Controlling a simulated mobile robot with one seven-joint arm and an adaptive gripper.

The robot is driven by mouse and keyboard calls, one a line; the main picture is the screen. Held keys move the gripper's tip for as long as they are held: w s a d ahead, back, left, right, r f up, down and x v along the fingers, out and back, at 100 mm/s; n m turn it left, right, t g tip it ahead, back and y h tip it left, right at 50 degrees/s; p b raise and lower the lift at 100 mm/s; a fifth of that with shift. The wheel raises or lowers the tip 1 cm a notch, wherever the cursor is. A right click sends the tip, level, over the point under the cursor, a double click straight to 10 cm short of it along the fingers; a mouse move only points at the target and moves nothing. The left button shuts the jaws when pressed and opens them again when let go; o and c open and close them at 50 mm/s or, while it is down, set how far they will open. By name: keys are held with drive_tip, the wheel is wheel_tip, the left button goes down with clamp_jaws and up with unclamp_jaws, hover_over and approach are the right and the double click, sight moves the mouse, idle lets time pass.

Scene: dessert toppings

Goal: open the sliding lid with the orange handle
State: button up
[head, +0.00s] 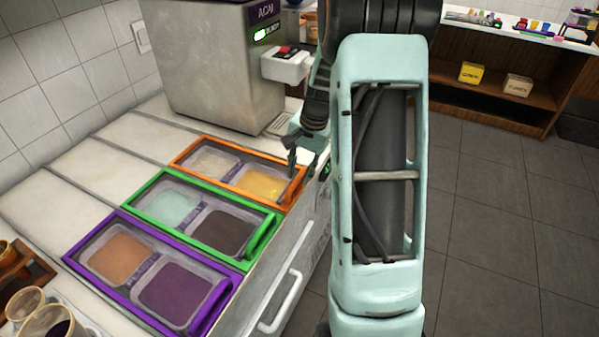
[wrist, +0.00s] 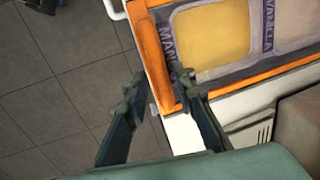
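The orange-framed lid (head: 205,141) is in the head view, the farthest of three lids in the counter. Its clear panel shows a pale tub and a yellow tub beneath. Its orange handle (head: 294,190) runs along the right end, near the counter's front edge. My gripper (head: 307,168) is at that end, pointing down, partly hidden by my arm. In the wrist view the fingers of my gripper (wrist: 158,82) are spread, one on each side of the orange handle (wrist: 153,52). Nothing is clamped between them; whether either finger touches the handle is unclear.
A green-framed lid (head: 134,208) and a purple-framed lid (head: 88,270) lie nearer along the counter. A grey machine (head: 215,65) stands behind the orange lid. A white door handle (head: 287,303) sticks out from the counter front. The counter left of the lids is bare.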

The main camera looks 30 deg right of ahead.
clamp_jaws()
